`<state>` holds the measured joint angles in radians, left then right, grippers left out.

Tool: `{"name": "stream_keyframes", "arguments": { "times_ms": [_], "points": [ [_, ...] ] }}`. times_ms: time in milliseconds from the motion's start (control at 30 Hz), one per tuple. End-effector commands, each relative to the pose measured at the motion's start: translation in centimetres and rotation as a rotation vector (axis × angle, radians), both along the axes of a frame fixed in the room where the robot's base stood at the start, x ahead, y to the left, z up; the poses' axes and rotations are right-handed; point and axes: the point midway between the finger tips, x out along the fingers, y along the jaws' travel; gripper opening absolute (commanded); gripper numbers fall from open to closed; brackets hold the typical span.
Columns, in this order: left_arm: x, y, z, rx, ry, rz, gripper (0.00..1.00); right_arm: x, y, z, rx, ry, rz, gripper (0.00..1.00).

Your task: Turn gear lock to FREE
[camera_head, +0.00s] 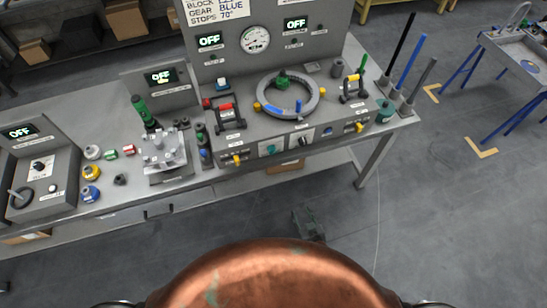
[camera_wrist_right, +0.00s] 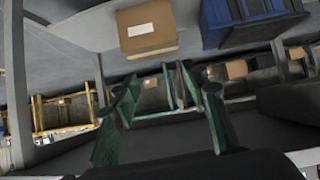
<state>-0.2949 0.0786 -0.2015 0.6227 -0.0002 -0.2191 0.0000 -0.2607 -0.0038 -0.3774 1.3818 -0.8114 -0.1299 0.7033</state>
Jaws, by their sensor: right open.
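The console (camera_head: 222,73) on the bench carries a large grey ring wheel (camera_head: 260,105) with yellow and blue marks and a green hub. Its sloped front has yellow levers (camera_head: 237,160), one also at the right end, and a teal knob (camera_head: 271,149) between them. The labels are too small to read, so I cannot tell which control is the gear lock or its setting. My right gripper (camera_head: 308,226) is below and in front of the bench, apart from the console. In the right wrist view its green fingers (camera_wrist_right: 160,84) are spread and empty. My left gripper is out of view.
A grey metal block (camera_head: 163,152) and green-handled tools stand left of the console. Upright rods (camera_head: 407,73) stand at its right end. The bench edge and lower shelf (camera_head: 225,185) lie between my gripper and the controls. The right wrist view shows a cardboard box (camera_wrist_right: 147,27) and blue crate (camera_wrist_right: 245,20).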

Motion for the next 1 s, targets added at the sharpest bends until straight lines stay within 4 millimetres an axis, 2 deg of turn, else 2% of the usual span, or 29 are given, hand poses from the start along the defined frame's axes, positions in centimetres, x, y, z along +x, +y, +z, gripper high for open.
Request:
{"name": "stream_keyframes", "arguments": {
  "times_ms": [33, 100, 200, 300, 400, 533, 1000],
  "points": [
    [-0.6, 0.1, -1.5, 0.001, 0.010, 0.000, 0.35, 2.4, 2.3, 4.0, 0.032, -0.095, 0.013, 0.41],
    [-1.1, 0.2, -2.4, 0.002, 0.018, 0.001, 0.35, 4.6, 4.9, 10.3, 0.075, -0.218, 0.028, 0.41],
    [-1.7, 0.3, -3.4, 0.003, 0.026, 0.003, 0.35, 6.0, 7.4, 18.0, 0.128, -0.360, 0.045, 0.41],
    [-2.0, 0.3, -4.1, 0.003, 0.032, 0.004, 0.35, 6.2, 9.0, 23.7, 0.167, -0.460, 0.056, 0.41],
    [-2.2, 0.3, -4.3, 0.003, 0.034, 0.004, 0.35, 6.1, 9.7, 26.9, 0.189, -0.515, 0.060, 0.41],
    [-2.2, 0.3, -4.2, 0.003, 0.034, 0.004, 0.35, 6.8, 10.2, 28.4, 0.198, -0.539, 0.064, 0.41],
    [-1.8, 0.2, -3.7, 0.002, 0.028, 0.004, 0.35, 12.8, 12.1, 28.3, 0.196, -0.536, 0.064, 0.41]
  ]
}}
